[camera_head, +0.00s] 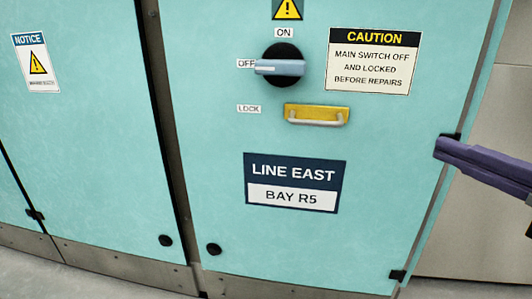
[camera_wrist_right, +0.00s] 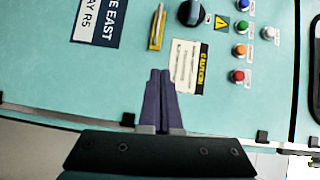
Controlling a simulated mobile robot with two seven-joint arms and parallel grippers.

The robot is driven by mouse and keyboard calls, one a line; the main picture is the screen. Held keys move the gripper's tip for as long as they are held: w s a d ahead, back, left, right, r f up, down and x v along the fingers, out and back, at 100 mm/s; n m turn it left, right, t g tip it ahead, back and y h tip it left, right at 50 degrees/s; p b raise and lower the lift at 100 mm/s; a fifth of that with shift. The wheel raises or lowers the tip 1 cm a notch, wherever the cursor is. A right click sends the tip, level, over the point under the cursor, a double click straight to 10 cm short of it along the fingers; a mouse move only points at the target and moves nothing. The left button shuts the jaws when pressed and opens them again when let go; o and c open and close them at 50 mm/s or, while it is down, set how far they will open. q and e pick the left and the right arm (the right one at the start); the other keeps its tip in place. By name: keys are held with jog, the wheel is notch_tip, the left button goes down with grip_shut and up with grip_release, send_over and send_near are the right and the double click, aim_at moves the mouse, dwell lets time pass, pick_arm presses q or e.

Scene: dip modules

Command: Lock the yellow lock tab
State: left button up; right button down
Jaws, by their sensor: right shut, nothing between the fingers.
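The yellow lock tab (camera_head: 317,113) sits on the turquoise cabinet door beside the LOCK label (camera_head: 249,108), with a pale metal loop handle across its lower front. It also shows in the right wrist view (camera_wrist_right: 156,31), upper middle. Above it, the rotary switch (camera_head: 281,65) has its grey-blue handle lying level, pointing at the OFF label. My right gripper (camera_head: 440,147) comes in from the right edge, apart from the tab. In the right wrist view its purple fingers (camera_wrist_right: 160,74) are together and empty, below the tab. My left gripper is not in view.
A CAUTION sign (camera_head: 373,61) is to the right of the switch, and a LINE EAST BAY R5 plate (camera_head: 294,183) is below the tab. Several coloured buttons (camera_wrist_right: 240,51) show in the right wrist view. The door face around the tab is flat and clear.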

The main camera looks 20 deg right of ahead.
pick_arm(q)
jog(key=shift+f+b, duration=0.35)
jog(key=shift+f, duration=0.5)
pick_arm(e)
jog(key=shift+w+d+f+m, duration=0.15)
jog(key=shift+d+f, duration=0.1)
jog(key=shift+f, duration=0.15)
jog(key=shift+w+d+f+m, duration=0.1)
jog(key=shift+d+f+m, duration=0.1)
jog(key=shift+f, duration=0.15)
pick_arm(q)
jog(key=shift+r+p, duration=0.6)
pick_arm(e)
jog(key=w+a, duration=0.3)
jog(key=w, duration=0.9)
jog(key=shift+w+a+f, duration=0.25)
jog(key=shift+w+a, duration=0.05)
jog(key=shift+a, duration=0.1)
